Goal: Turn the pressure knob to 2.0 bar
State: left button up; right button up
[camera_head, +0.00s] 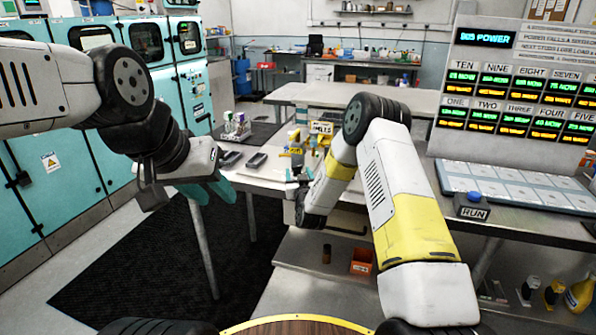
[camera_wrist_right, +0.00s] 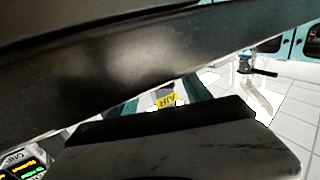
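The pressure knob cannot be made out in either view. A yellow label reading AIR (camera_wrist_right: 166,101) shows in the right wrist view, with a small dark and white shape above it. My right gripper (camera_wrist_right: 165,93) shows its two teal fingers apart, one on each side of the label; nothing is seen held. In the head view my right forearm hides most of that spot, beside small yellow and grey parts (camera_head: 297,152) on the table. My left gripper (camera_head: 184,196) hangs open and empty over the dark floor mat, left of the table.
A slanted display panel (camera_head: 515,100) with numbered readouts stands at the right, above a pale tray (camera_head: 520,186) and a RUN button box (camera_head: 472,204). Two dark handheld items (camera_head: 256,160) and a bottle holder (camera_head: 236,127) lie on the table's left. An orange bin (camera_head: 361,262) sits on the lower shelf.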

jog(key=s+d, duration=0.1)
jog(key=s, duration=0.6)
jog(key=shift+s, duration=0.4)
